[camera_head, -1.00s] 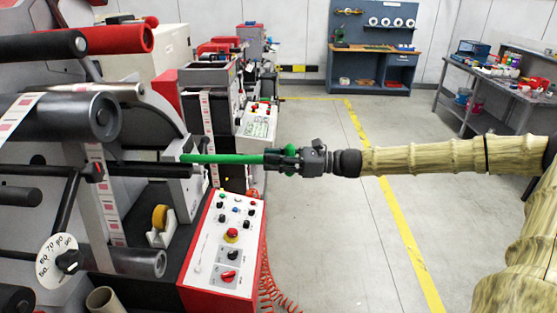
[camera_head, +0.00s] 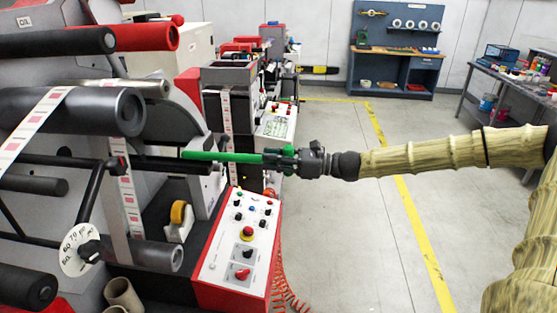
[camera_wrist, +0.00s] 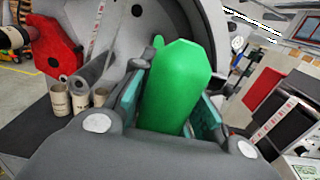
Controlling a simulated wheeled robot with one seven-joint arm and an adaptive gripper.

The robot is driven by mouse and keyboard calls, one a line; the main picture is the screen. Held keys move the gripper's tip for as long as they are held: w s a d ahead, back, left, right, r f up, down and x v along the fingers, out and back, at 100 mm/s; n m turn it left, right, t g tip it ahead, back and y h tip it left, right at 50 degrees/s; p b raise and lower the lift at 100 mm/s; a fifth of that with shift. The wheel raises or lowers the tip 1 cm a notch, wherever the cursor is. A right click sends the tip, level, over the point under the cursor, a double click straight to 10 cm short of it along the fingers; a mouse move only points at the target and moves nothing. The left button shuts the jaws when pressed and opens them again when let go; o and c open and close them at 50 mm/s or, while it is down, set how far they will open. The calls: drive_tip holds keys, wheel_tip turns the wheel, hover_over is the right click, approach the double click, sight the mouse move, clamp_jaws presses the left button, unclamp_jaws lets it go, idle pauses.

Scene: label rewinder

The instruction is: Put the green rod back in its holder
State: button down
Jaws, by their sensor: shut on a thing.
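The green rod (camera_head: 222,156) is held by one end in my gripper (camera_head: 280,159). It points left, nearly level, toward the label rewinder (camera_head: 195,95). Its free end is in front of the machine's grey side in the head view, near a dark bar (camera_head: 168,164); I cannot tell whether they touch. In the wrist view the rod (camera_wrist: 176,85) stands large between the teal finger pads of my gripper (camera_wrist: 170,105), which are shut on it. I cannot clearly make out the holder.
A red-edged control panel (camera_head: 239,245) stands below the rod. A tape roll (camera_head: 180,220) and cardboard cores (camera_head: 122,294) are lower left. Dark rollers (camera_head: 75,112) jut out at left. The floor (camera_head: 340,240) to the right is clear, with a blue workbench (camera_head: 395,65) at the back.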

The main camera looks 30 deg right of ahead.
sight(230, 158)
drive_tip(key=shift+x, duration=1.6)
drive_tip(key=shift+w+a+f+b, duration=0.15)
drive_tip(key=shift+a+f+b, duration=0.05)
drive_tip(key=shift+b, duration=0.25)
drive_tip(key=shift+b+x, duration=2.5)
drive_tip(key=shift+x, duration=1.45)
drive_tip(key=shift+w+a+f+b, duration=0.2)
drive_tip(key=shift+a+b, duration=0.1)
drive_tip(key=shift+b, duration=0.3)
drive_tip(key=shift+f+b, duration=1)
drive_tip(key=shift+b, duration=0.1)
drive_tip(key=c, duration=1.3)
unclamp_jaws()
